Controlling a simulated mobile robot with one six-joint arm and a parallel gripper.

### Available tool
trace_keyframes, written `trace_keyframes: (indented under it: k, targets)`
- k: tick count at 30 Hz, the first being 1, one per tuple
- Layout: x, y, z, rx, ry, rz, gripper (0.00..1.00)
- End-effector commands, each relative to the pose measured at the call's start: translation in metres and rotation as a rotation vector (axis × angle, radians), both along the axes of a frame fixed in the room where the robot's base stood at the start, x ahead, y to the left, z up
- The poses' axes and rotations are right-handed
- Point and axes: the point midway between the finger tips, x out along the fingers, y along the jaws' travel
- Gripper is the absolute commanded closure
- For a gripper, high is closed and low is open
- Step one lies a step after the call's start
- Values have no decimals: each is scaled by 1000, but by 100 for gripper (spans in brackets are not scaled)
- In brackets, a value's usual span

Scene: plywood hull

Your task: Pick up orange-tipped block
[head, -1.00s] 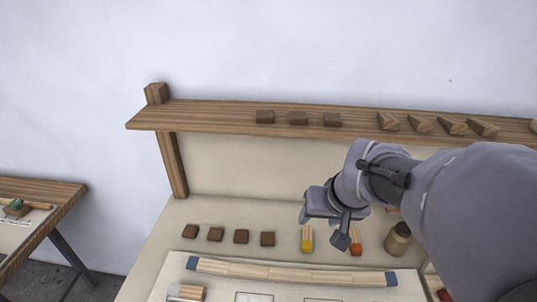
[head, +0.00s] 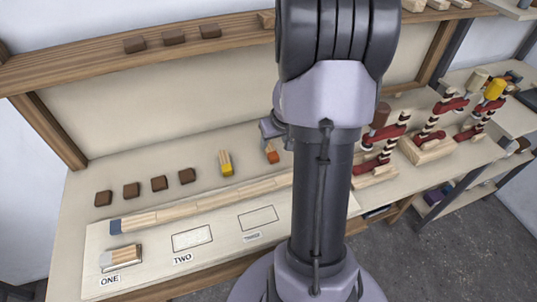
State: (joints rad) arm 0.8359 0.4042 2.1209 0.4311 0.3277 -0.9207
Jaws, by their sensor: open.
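The orange-tipped block (head: 271,153) lies on the workbench, right of the yellow-tipped block (head: 226,163). Its orange end faces the front, and its wooden part shows just behind. My gripper (head: 278,134) is mostly hidden behind my arm; a grey part of it shows just above and beside the orange-tipped block. The jaws are open and nothing shows held. I cannot tell whether the fingers touch the block.
Several dark brown blocks (head: 159,184) sit in a row to the left. A long wooden strip (head: 205,203) lies in front. A pale board (head: 215,251) bears a block (head: 121,257) and outlined spaces. Red clamps (head: 383,140) stand right. A wooden shelf (head: 75,65) runs behind.

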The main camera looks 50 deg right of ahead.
Motion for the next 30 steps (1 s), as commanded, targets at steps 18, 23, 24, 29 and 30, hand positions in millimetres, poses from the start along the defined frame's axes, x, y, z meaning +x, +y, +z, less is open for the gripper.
trace_keyframes:
  k: [18, 23, 24, 29, 30]
  targets:
    - [20, -3, -53, -1, 0, 0, 47]
    - [20, -3, -54, 0, 0, -1, 47]
    - [20, -3, -54, 0, 0, -1, 47]
    - [20, -3, -56, 0, 0, -1, 47]
    - [20, -3, -56, 0, 0, -1, 47]
